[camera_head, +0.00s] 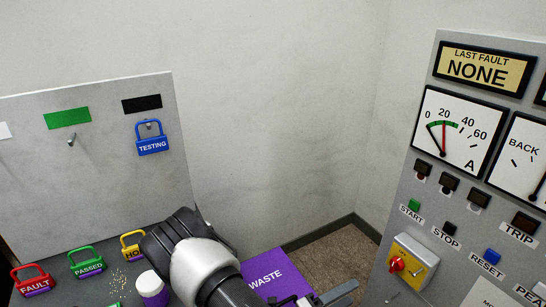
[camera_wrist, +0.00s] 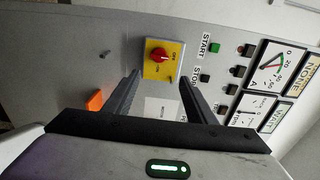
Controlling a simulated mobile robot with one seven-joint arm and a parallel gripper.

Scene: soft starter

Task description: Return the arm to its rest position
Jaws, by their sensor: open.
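My arm (camera_head: 205,265) reaches across the bottom middle of the head view. My gripper (camera_head: 315,297) is at the bottom edge there, between the purple waste bin and the right-hand panel, partly cut off. In the wrist view my gripper (camera_wrist: 159,77) has its two dark fingers apart with nothing between them. Beyond the fingertips is the yellow switch plate (camera_wrist: 176,50) with a red knob; it also shows in the head view (camera_head: 420,256). I cannot tell how far the fingertips are from the panel.
A blue TESTING padlock (camera_head: 151,146) hangs on the left board (camera_head: 90,115). Red FAULT (camera_head: 33,284), green PASSED (camera_head: 87,265) and yellow (camera_head: 132,247) padlocks rest below, near a white-and-purple container (camera_head: 152,290). The purple WASTE bin (camera_head: 285,268) is beside my arm. The panel (camera_head: 450,205) stands right.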

